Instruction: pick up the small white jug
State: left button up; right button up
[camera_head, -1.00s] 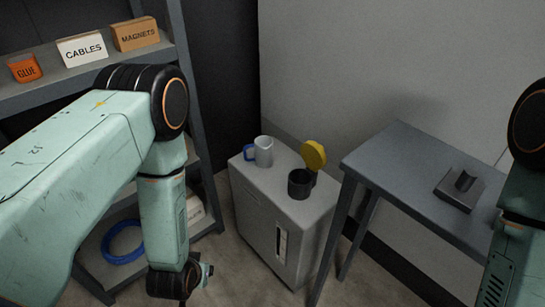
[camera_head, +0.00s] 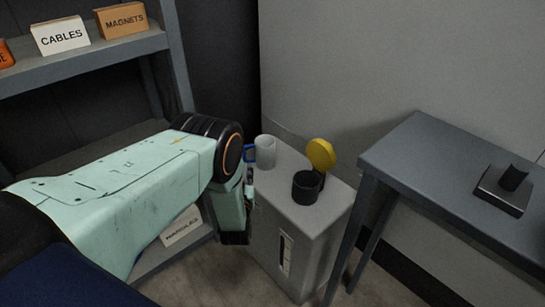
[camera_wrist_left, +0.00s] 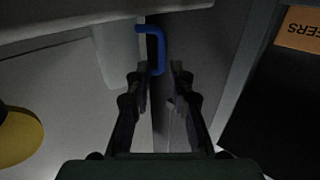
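The small white jug (camera_head: 265,152) stands upright on the grey cabinet (camera_head: 325,213), at its back left. Its blue handle (camera_head: 249,154) faces left, partly behind my left arm. In the left wrist view the blue handle (camera_wrist_left: 160,48) shows just beyond the fingertips of my left gripper (camera_wrist_left: 164,70), with the pale jug body (camera_wrist_left: 112,58) to its left. The left fingers are apart with nothing held between them; I cannot tell whether the handle lies between the tips. In the head view my left arm mostly hides this gripper. My right gripper is not in view.
A dark mug (camera_head: 306,188) and a yellow round thing (camera_head: 321,153) stand on the cabinet right of the jug. A shelf with labelled boxes, one reading CABLES (camera_head: 60,36), is at left. A grey table (camera_head: 430,165) bears a dark block (camera_head: 504,190) at right.

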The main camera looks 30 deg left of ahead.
aim_at(245, 154)
pick_arm(q)
jog(key=shift+w+a+r+b, duration=0.15)
jog(key=shift+w+a+b, duration=0.15)
jog(key=shift+w, duration=0.2)
jog(key=shift+w+a+r+b, duration=0.2)
jog(key=shift+w+a, duration=0.15)
jog(key=shift+w, duration=0.15)
jog(key=x, duration=0.1)
jog(key=b+x, duration=0.1)
jog(key=x, duration=0.1)
jog(key=b+x, duration=0.1)
jog(key=shift+w+a+f, duration=0.15)
jog(key=shift+w+f, duration=0.1)
jog(key=shift+w+a+r, duration=0.1)
jog(key=shift+w+r, duration=0.05)
jog(key=shift+w, duration=0.4)
jog(key=shift+c, duration=0.4)
grip_shut()
